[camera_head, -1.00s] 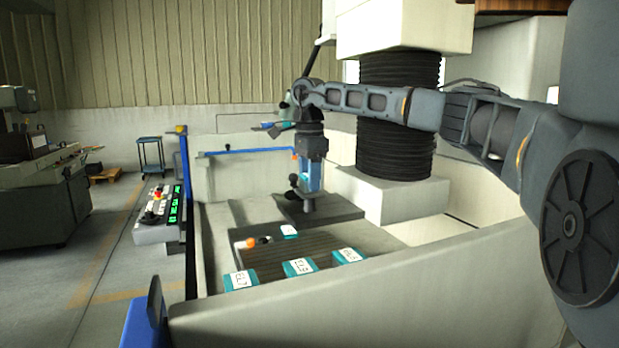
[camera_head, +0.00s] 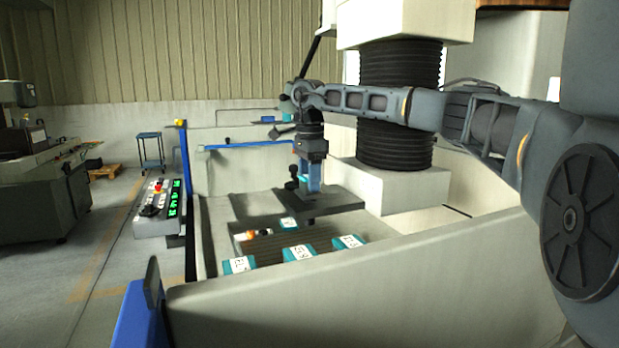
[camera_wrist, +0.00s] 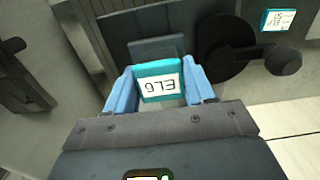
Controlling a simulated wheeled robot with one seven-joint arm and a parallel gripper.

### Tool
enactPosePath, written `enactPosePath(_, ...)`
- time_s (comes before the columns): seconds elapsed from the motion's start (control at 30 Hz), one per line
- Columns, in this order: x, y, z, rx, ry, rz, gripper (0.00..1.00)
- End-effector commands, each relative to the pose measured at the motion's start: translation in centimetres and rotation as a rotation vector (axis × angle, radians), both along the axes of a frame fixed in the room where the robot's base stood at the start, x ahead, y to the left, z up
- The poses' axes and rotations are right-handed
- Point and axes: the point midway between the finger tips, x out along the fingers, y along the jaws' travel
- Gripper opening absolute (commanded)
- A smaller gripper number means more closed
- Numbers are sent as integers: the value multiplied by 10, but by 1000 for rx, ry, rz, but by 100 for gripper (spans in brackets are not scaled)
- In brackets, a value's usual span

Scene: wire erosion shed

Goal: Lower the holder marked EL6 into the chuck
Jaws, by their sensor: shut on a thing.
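The EL6 holder is a teal block with a white label, upside down in the wrist view (camera_wrist: 158,87). My gripper (camera_wrist: 161,76) is shut on it, with a light blue finger on each side. In the head view my gripper (camera_head: 309,190) points straight down over the dark chuck block (camera_head: 340,201). The fingers hide most of the holder there. A dark lever with a black knob (camera_head: 293,184) stands just left of the fingers. The holder's lower end is hidden, so I cannot tell whether it touches the chuck or is inside it.
Several teal holders with white labels, one of them here (camera_head: 298,252), sit in a ribbed dark rack (camera_head: 262,247) in front of the chuck. An orange-tipped thing (camera_head: 250,235) lies nearby. The tank's front wall (camera_head: 400,262) and the black bellows column (camera_head: 398,100) bound the space.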

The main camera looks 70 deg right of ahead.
Motion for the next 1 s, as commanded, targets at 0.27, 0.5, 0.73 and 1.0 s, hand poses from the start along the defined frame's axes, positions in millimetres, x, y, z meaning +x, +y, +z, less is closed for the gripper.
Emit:
enactPosePath(0.27,0,0,1,-1,-1,0,5)
enactPosePath(0.5,0,0,-3,0,0,0,5)
enactPosePath(0.73,0,0,-8,-1,1,0,5)
enactPosePath(1.0,0,0,-7,-1,-1,0,5)
